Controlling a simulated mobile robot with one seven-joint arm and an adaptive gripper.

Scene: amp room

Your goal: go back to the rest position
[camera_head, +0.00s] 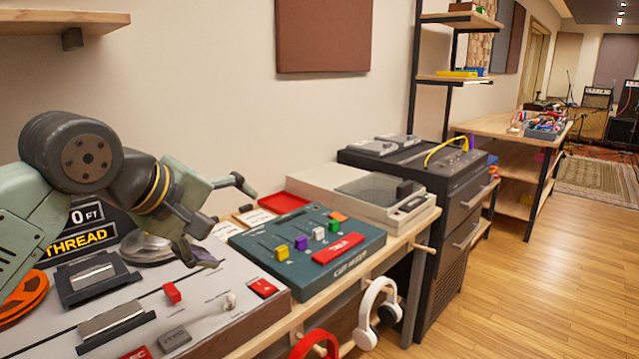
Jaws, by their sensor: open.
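My gripper (226,222) is in the left part of the head view, at the end of my green and dark grey arm. Its fingers are spread open and nothing shows between them. It hangs in the air above the right part of a grey tape machine (210,300) and close to the left side of a teal mixer (345,253). The mixer has coloured slider caps and a red button. I cannot tell the exact height of the fingers above the machine. My arm hides part of the tape machine and the wall behind it.
A beige turntable-like unit (330,195) and a black cabinet (445,220) stand farther right along the wall. White headphones (365,315) and a red pair (318,340) hang at the bench's front edge. A wooden shelf (60,22) juts out at upper left. The wooden floor (520,290) at right is clear.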

